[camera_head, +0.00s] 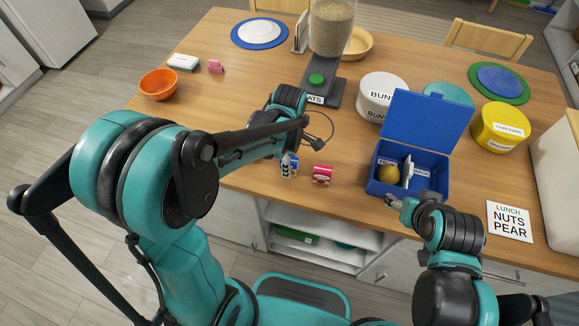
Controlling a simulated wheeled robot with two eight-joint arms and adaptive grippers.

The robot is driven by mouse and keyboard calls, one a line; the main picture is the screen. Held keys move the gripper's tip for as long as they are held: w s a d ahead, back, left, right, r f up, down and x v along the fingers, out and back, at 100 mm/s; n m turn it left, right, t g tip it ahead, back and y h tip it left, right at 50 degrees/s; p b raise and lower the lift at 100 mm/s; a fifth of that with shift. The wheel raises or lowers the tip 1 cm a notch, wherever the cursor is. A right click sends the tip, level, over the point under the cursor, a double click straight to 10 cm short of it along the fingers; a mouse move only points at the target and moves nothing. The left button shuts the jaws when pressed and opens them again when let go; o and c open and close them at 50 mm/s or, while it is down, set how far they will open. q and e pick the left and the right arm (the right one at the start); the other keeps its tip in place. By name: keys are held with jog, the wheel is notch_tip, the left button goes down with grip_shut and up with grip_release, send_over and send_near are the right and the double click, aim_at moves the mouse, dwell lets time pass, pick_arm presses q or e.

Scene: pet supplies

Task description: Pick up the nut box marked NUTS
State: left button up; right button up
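A small blue box (294,168) stands near the table's front edge, partly hidden by my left gripper (286,168). A small red box (322,174) with a white label stands just right of it. Print on both is too small to read, so I cannot tell which is marked NUTS. My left gripper points down at the blue box; I cannot tell whether its fingers touch it or how far they are open. My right gripper (392,201) is by the front left corner of the blue lunch box (420,199); its opening is unclear.
The lunch box's lid (427,118) stands open; inside are a yellow fruit (388,173) and a white divider. A card (509,221) reads LUNCH NUTS PEAR. A BUN tub (382,97), a crackers tub (499,127) and an oats dispenser (324,82) stand behind. Table between oats and red box is clear.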

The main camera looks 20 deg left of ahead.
pick_arm(q)
grip_shut()
jog(key=shift+r, duration=0.1)
